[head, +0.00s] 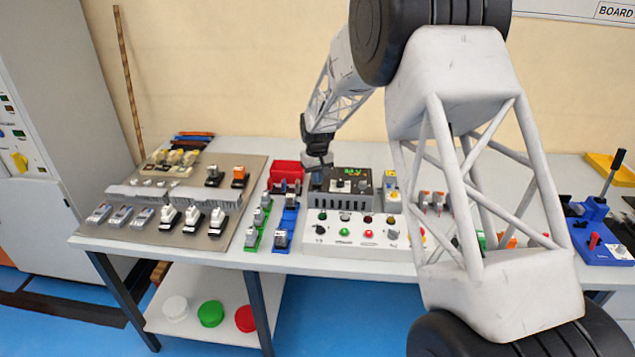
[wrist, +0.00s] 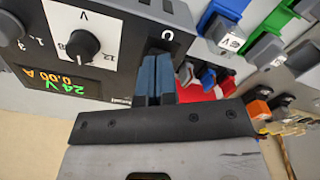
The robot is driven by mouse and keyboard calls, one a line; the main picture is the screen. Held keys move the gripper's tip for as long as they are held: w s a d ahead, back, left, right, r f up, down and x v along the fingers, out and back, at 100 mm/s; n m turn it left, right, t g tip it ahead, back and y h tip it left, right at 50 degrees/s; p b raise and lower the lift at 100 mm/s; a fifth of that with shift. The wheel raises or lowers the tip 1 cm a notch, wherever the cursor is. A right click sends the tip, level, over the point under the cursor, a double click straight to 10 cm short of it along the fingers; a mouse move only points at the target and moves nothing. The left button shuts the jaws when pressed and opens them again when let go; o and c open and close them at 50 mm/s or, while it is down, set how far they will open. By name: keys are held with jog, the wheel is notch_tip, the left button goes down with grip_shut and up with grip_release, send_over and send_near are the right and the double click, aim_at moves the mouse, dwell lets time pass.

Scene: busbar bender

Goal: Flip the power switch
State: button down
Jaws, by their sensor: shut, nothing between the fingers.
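The dark power supply unit (head: 343,202) stands on the table behind the white button panel. Its lit display (wrist: 55,83) reads 24 V and 0.00 A, and a black knob (wrist: 83,44) sits on a white scale marked V. The power switch seems to be at the unit's edge by a white O mark (wrist: 167,36); my fingertips largely cover it, so its position cannot be told. My gripper (wrist: 156,62) is shut and empty, its blue fingers together right at that edge. In the head view my gripper (head: 316,182) is at the unit's left end. Contact cannot be told.
A red bin (head: 286,170) stands just left of the unit. Green and blue rail holders with grey modules lie in front of it. The white button panel (head: 345,238) is in front. A blue bender (head: 598,236) stands far right. My arm hides part of the table.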

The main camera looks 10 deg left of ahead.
jog(key=shift+f, duration=0.35)
dwell(0.3)
jog(key=shift+r, duration=3.5)
